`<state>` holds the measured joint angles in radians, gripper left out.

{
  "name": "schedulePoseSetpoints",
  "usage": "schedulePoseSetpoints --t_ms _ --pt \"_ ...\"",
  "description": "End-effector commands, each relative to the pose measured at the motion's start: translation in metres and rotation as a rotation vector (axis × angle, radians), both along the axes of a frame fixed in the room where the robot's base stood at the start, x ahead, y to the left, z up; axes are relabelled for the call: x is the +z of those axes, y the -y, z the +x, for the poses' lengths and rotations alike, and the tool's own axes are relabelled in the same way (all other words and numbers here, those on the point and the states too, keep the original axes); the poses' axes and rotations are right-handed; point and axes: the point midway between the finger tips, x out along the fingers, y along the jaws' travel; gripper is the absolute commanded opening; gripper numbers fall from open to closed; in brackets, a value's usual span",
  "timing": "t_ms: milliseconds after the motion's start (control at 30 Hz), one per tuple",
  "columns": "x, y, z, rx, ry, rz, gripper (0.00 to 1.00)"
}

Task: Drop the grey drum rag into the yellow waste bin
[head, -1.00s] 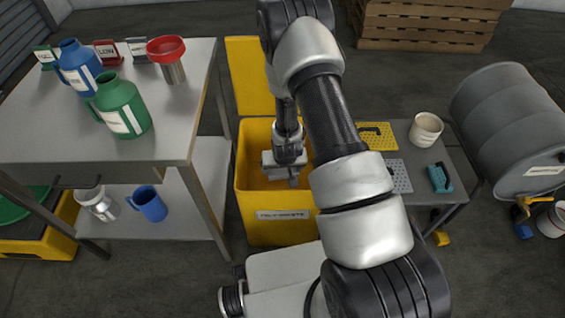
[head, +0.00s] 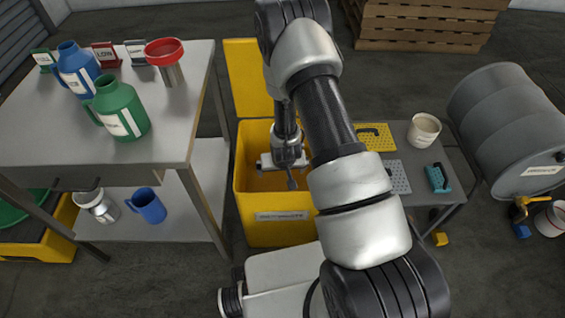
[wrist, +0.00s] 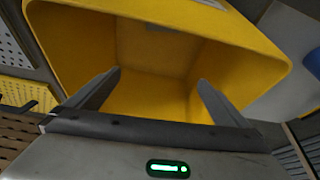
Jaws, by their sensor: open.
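The yellow waste bin (head: 275,229) stands on the floor in the middle of the head view with its lid raised at the back. It also fills much of the wrist view (wrist: 260,45). My gripper (head: 290,183) is at the bin's mouth, pointing down into it. In the wrist view my gripper (wrist: 150,90) has its two fingers wide apart with nothing between them. The visible inside of the bin looks empty in the wrist view, but its bottom is partly hidden. I do not see the grey drum rag in any view.
A grey bench (head: 165,147) with blue and green jugs and a red funnel stands left of the bin. A low table (head: 440,150) with a yellow plate, white tub and teal tool is to the right. A grey drum (head: 515,125) lies beyond it.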

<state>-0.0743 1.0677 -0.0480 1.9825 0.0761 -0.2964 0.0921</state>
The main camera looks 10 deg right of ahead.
Motion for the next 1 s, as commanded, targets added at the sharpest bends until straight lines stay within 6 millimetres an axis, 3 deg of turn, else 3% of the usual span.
schedulePoseSetpoints --t_ms 400,600,800,1000 --pt "0.096 -0.004 -0.036 0.001 0.003 0.0 1.0" --pt "0.131 -0.006 -0.052 0.001 0.003 0.0 1.0" --pt "0.148 -0.007 -0.06 0.0 0.003 0.0 1.0" --pt "0.15 -0.007 -0.062 0.0 0.001 0.0 1.0"
